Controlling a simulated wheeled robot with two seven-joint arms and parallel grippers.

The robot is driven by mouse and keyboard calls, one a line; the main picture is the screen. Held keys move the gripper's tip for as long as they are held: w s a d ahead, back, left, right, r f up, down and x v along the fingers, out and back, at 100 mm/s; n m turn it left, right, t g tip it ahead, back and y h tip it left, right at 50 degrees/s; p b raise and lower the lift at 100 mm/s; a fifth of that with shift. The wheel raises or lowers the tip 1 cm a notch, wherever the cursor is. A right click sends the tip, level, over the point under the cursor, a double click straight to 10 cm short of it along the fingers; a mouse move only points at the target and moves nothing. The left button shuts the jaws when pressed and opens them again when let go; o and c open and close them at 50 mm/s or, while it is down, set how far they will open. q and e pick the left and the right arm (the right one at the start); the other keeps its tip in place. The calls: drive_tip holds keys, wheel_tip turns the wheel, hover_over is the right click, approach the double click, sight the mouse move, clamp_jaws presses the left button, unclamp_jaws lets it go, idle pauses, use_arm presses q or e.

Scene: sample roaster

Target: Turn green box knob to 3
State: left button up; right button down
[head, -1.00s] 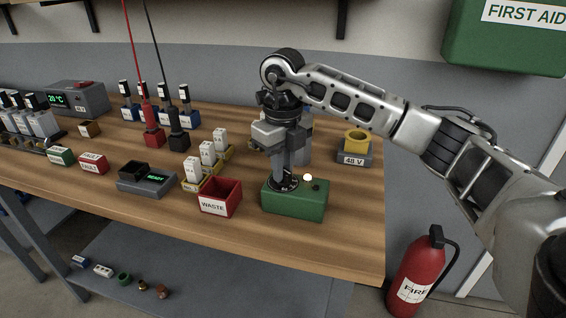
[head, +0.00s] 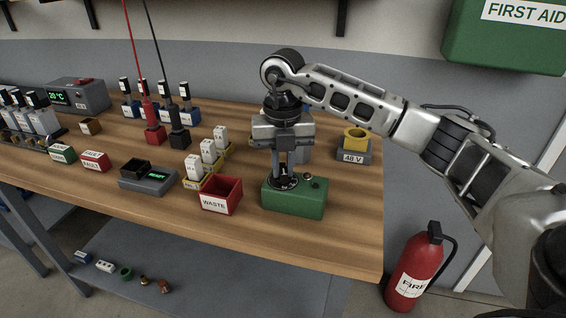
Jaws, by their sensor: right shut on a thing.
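The green box (head: 296,203) stands near the right front of the wooden table. A dark round dial with pale marks (head: 281,181) lies on its top at the left. My right gripper (head: 286,177) points straight down over the dial and is shut on the knob there. The fingers hide the knob, and I cannot read which number it points to. A small light (head: 308,176) sits on the box top to the right of the dial; it looks dark. My left gripper is not in view.
A red WASTE bin (head: 221,196) stands just left of the green box. A yellow rack with white blocks (head: 205,167) is behind the bin. The table's right front corner is clear.

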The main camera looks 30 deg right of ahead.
sight(282, 168)
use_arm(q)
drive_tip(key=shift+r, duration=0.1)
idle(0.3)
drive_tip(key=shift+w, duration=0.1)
use_arm(e)
drive_tip(key=c, duration=1.4)
unclamp_jaws()
use_arm(q)
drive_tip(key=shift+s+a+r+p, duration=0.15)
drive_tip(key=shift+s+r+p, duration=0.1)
drive_tip(key=shift+p, duration=0.65)
use_arm(e)
wheel_tip(282, 168, up, 16)
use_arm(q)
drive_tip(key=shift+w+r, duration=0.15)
